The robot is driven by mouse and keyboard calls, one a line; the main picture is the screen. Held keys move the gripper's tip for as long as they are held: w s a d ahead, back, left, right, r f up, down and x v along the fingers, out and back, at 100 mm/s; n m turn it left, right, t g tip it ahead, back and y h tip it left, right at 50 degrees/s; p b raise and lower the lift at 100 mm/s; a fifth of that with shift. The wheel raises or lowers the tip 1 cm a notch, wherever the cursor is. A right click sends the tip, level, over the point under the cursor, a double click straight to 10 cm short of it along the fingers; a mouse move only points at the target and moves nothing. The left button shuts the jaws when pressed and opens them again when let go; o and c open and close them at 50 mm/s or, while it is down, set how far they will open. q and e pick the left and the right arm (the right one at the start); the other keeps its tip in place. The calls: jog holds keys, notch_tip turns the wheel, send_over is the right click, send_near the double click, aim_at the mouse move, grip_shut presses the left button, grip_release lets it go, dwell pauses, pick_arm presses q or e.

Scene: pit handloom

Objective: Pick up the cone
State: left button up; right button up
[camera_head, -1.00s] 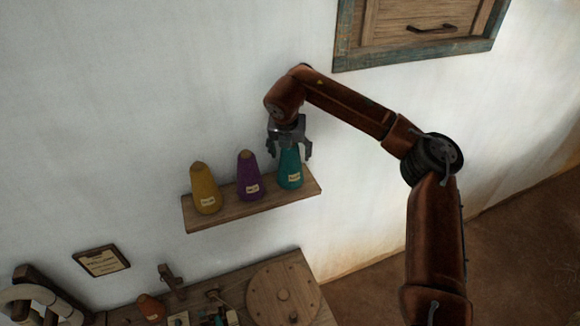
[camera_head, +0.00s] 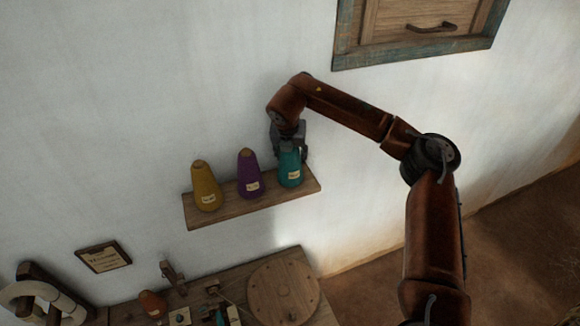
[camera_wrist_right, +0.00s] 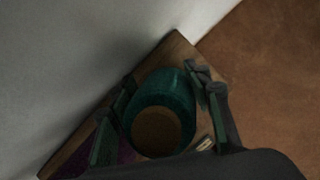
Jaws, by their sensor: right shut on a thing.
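Three thread cones stand upright on a wooden wall shelf (camera_head: 255,205): a yellow cone (camera_head: 206,188) at the left, a purple cone (camera_head: 249,177) in the middle and a teal cone (camera_head: 290,170) at the right. Each has a pale label. My right gripper (camera_head: 290,150) is over the teal cone's upper part and shut on it. In the right wrist view the teal cone (camera_wrist_right: 172,92) is seen from above, between the two fingers of the right gripper (camera_wrist_right: 162,105). The teal cone still stands on the shelf. My left gripper is not in view.
A framed wooden panel with a handle (camera_head: 432,27) is on the wall at upper right. Below the shelf is a wooden table with a round disc (camera_head: 283,292) and small items. A framed note (camera_head: 103,257) hangs at left.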

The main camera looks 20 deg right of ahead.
jog(key=c, duration=0.4)
jog(key=shift+r, duration=0.1)
jog(key=shift+c, duration=0.2)
